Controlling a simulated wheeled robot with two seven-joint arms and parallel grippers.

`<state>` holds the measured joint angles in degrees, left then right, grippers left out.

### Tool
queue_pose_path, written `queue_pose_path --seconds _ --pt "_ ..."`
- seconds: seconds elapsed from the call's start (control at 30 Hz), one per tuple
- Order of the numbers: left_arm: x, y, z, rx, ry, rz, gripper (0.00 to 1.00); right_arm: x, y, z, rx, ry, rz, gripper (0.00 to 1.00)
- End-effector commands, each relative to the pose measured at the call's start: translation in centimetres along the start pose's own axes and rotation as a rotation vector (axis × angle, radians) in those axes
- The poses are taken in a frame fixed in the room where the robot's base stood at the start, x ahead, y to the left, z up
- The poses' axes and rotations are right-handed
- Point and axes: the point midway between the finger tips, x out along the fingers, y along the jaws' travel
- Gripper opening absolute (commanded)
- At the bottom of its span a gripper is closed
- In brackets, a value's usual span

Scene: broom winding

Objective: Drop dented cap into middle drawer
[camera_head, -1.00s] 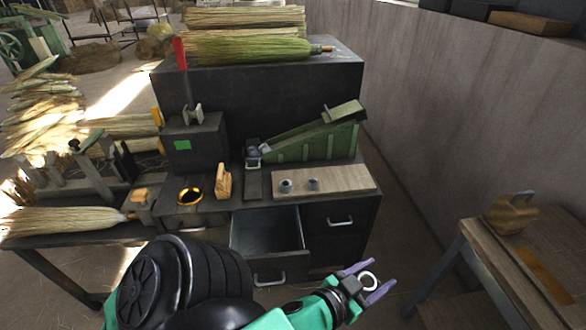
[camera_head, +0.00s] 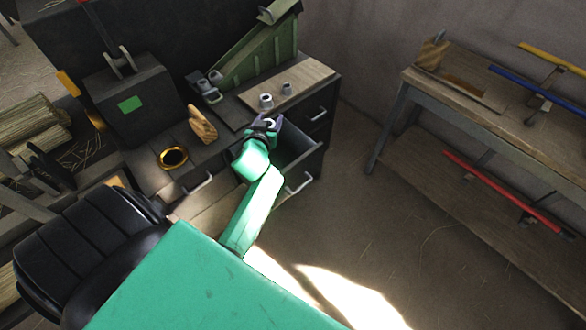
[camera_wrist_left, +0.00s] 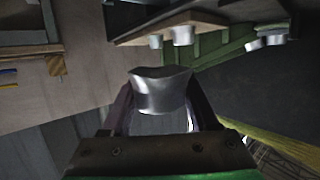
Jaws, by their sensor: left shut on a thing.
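The dented cap (camera_wrist_left: 160,92) is a short silver metal piece with an uneven rim, large between the fingers in the left wrist view. My left gripper (camera_head: 268,124) is shut on it. In the head view the gripper and cap are over the back part of the open middle drawer (camera_head: 297,150), near the bench edge. The arm hides part of the drawer's left side. The drawer's inside that shows looks empty. My right gripper is not in view.
Two small metal caps (camera_head: 266,101) stand on a wooden board (camera_head: 305,86) just behind the drawer. A green sloped device (camera_head: 258,48), a wooden block (camera_head: 201,125) and a gold ring (camera_head: 173,157) are on the bench. A side table (camera_head: 470,110) stands right, with clear floor between.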

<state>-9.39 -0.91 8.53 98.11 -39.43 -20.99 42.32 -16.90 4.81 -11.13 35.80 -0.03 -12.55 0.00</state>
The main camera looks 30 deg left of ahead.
Motion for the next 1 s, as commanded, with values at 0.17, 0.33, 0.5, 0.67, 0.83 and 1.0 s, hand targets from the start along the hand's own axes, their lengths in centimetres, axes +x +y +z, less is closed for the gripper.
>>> queue_pose_path --seconds 0.17,0.33,0.5,0.67,0.83,1.0 --pt "3.3 -2.9 -1.1 -0.029 0.000 -0.090 0.00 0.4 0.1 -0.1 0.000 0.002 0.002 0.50" --pt "3.9 -3.2 0.0 -0.028 -0.001 -0.098 0.00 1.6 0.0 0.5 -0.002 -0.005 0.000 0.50" --pt "4.7 -3.1 2.7 -0.028 -0.001 -0.096 0.00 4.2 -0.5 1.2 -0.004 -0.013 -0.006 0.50" --pt "5.2 -3.1 4.5 -0.027 0.000 -0.096 0.00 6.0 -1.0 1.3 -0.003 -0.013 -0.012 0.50" --pt "5.2 -3.1 4.5 -0.027 0.000 -0.095 0.00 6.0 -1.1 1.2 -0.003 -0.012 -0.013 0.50" --pt "5.2 -3.1 4.5 -0.027 0.000 -0.095 0.75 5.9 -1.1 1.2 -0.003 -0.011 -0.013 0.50"
